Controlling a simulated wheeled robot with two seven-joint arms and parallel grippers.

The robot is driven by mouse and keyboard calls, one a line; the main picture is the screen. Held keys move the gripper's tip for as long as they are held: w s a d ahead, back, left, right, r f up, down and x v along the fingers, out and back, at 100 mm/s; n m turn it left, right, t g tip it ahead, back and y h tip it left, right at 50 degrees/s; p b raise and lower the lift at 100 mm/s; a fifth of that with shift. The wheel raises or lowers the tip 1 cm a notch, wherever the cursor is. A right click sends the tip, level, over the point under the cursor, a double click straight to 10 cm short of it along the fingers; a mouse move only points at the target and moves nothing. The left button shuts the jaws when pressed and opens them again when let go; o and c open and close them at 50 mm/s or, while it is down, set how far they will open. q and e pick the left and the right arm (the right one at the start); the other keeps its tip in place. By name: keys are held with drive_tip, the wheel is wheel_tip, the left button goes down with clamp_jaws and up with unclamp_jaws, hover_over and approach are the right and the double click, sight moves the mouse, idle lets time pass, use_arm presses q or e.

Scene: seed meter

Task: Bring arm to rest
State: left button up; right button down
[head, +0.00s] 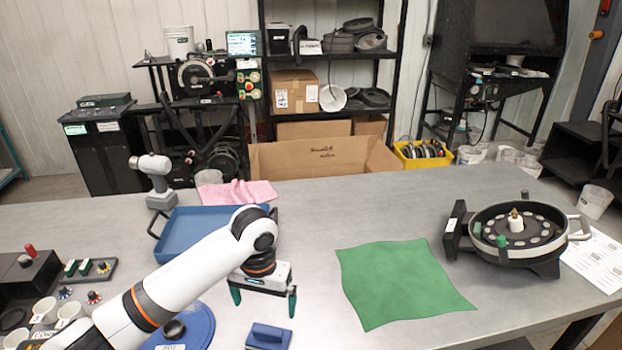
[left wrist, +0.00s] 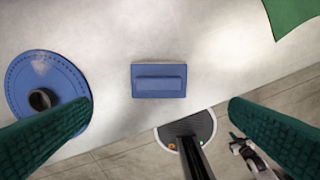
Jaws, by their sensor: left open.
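My left arm (head: 185,280) reaches in from the left over the grey table (head: 420,195). My left gripper (head: 264,297) hangs pointing down, open and empty, above the table's front part. Its two green fingers stand wide apart in the left wrist view (left wrist: 160,112). A blue block with a raised grip (head: 268,336) lies on the table below the gripper, apart from it; it also shows between the fingers in the left wrist view (left wrist: 159,80). A round blue lid with a dark knob (head: 198,326) lies left of it, partly behind my arm.
A blue tray (head: 185,222) stands behind my arm, with a pink cloth (head: 238,192) beyond. A green cloth (head: 400,283) lies flat right of the gripper. A round black seed meter (head: 515,235) stands at the right. Cups (head: 45,309) and small parts crowd the left.

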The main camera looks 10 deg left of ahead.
use_arm(q)
drive_tip(key=s+d+f, duration=0.1)
drive_tip(key=s+f, duration=0.1)
drive_tip(key=s+d+f+m+h, duration=0.1)
drive_tip(key=s+d+f, duration=0.1)
drive_tip(key=s, duration=0.1)
drive_tip(key=s+d+f+h, duration=0.1)
drive_tip(key=s+f, duration=0.1)
drive_tip(key=shift+s+d+f+m+t, duration=0.15)
drive_tip(key=shift+d+f+m+t, duration=0.15)
drive_tip(key=shift+d+m+t, duration=0.1)
drive_tip(key=s+a+f+n+t+y, duration=0.1)
drive_tip(key=s+a+f, duration=0.1)
drive_tip(key=s+a, duration=0.5)
drive_tip(key=s+a+f+t+y, duration=0.15)
drive_tip(key=s+a, duration=0.25)
drive_tip(key=s, duration=0.8)
wheel_tip(320, 180, down, 27)
drive_tip(key=g+b, duration=0.1)
drive_tip(key=s+a+f+g+b, duration=0.1)
drive_tip(key=s+a+f, duration=0.1)
drive_tip(key=s+f, duration=1.5)
drive_tip(key=shift+a+f+b, duration=0.25)
drive_tip(key=shift+f+b, duration=0.05)
drive_tip(key=shift+f, duration=0.05)
drive_tip(key=shift+w+h, duration=0.1)
drive_tip(key=shift+h, duration=0.15)
